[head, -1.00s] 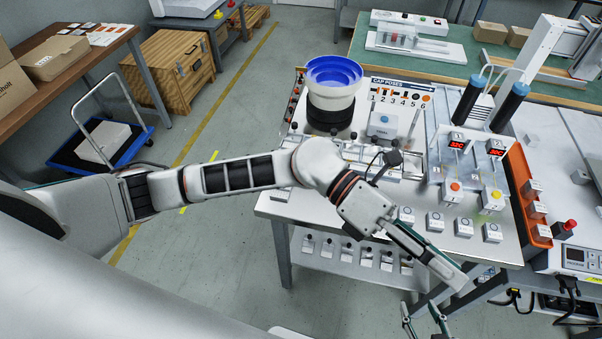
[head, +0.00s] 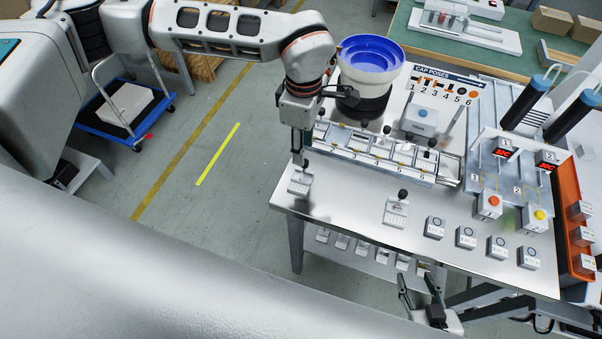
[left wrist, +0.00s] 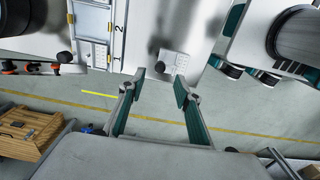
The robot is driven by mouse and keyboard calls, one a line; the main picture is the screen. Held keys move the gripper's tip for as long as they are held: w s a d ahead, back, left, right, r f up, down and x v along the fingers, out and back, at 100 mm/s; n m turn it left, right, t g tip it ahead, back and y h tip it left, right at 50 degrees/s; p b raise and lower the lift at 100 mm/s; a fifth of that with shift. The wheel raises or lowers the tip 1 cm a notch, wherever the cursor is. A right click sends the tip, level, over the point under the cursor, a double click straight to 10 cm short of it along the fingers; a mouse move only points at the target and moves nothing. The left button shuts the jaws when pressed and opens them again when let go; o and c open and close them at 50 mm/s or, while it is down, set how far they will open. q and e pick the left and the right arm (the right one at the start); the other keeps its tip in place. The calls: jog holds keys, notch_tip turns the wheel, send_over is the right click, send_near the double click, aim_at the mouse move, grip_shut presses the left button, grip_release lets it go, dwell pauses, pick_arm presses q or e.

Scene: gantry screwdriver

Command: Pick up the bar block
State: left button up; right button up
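A small light-grey block (head: 300,185) with a black knob stands at the table's front left corner. It also shows in the left wrist view (left wrist: 175,66), its knob between the fingertips. A similar knobbed block (head: 396,213) stands further right. The labels are too small to read, so I cannot tell which is the bar block. My left gripper (head: 298,160) points down right above the corner block; in the left wrist view (left wrist: 160,80) its fingers are apart, with no visible grip on the knob. My right gripper (head: 422,292) is open and empty in front of the table.
A numbered rail fixture (head: 372,156) lies just behind the blocks, with a blue-topped bowl feeder (head: 370,55) behind it. Several button boxes (head: 467,238) line the table's right front. More small blocks lie on the lower shelf (head: 350,258).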

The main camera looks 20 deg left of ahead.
aim_at(301, 176)
pick_arm(q)
jog(key=f, duration=0.6)
jog(key=shift+d+f, duration=0.1)
jog(key=shift+d, duration=0.1)
grip_shut()
